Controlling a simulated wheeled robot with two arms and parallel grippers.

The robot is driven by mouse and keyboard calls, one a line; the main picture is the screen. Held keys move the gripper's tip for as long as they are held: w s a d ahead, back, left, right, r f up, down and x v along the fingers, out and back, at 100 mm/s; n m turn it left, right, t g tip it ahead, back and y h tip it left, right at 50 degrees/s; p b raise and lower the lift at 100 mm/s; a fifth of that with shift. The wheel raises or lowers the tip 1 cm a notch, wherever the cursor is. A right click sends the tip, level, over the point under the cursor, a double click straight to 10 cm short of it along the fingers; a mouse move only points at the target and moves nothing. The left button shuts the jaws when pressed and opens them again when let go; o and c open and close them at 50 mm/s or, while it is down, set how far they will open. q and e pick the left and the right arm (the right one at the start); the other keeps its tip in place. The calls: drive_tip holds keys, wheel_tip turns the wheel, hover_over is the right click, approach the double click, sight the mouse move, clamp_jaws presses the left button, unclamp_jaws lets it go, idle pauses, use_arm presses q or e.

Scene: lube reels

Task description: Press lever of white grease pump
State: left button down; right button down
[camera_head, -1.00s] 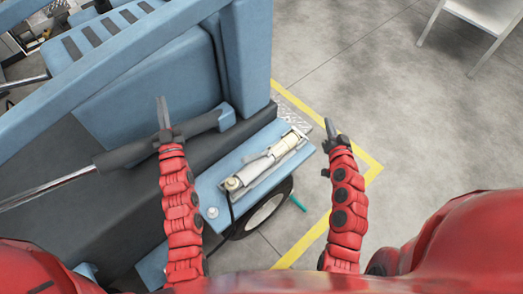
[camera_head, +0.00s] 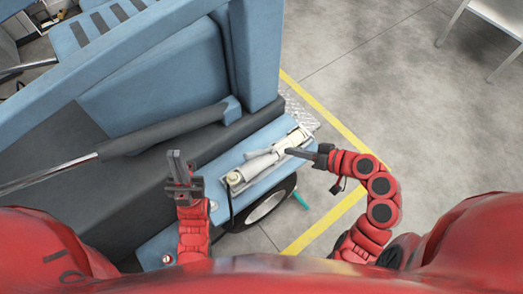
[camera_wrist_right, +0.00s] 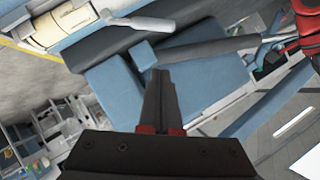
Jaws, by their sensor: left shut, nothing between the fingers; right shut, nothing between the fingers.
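The white grease pump (camera_head: 236,177) is mounted on a blue ledge (camera_head: 222,205) over a dark wheel. Its pale lever (camera_head: 258,161) lies along the cylinder. My right gripper (camera_head: 291,151) is shut and empty, its tips over or near the pump's far right end; contact cannot be told. My left gripper (camera_head: 176,157) is shut and empty, left of the pump and apart from it.
A large blue machine frame (camera_head: 150,75) and a dark bar with a handle (camera_head: 165,133) stand left of the pump. A black hose hangs from the pump's near end. Open grey floor with a yellow line (camera_head: 330,222) lies to the right.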

drive_tip(key=p, duration=0.2)
hover_over(261, 153)
drive_tip(key=s+d, duration=0.2)
wheel_tip(261, 153, down, 4)
drive_tip(key=shift+s+a+f, duration=0.1)
drive_tip(key=shift+a+f, duration=0.25)
drive_tip(key=shift+f, duration=0.3)
drive_tip(key=shift+w+a+f, duration=0.1)
drive_tip(key=shift+a+f, duration=0.25)
drive_tip(key=shift+f, duration=0.35)
drive_tip(key=shift+s+a+f, duration=0.1)
drive_tip(key=shift+a+f, duration=0.25)
drive_tip(key=shift+f, duration=0.3)
drive_tip(key=shift+s+a+f+n+t+h+b, duration=0.15)
drive_tip(key=shift+s+a+f+n+h+b, duration=0.15)
drive_tip(key=shift+a+f+h+b, duration=0.25)
drive_tip(key=shift+s+a+f+n+t+h+b, duration=0.2)
drive_tip(key=shift+s+f+n+b, duration=0.15)
drive_tip(key=shift+b, duration=0.4)
drive_tip(key=shift+s+a+f+n+t+h+b, duration=0.3)
drive_tip(key=shift+a+f+n+h+b, duration=0.2)
drive_tip(key=shift+f+b, duration=0.4)
drive_tip(key=shift+s+a+f+n+h+b, duration=0.25)
drive_tip(key=shift+f+n+h+b, duration=0.1)
drive_tip(key=shift+f+b, duration=0.1)
drive_tip(key=shift+a+f+t+b, duration=0.15)
drive_tip(key=shift+f+t+b, duration=0.1)
drive_tip(key=shift+f+b, duration=0.35)
drive_tip(key=shift+s, duration=0.1)
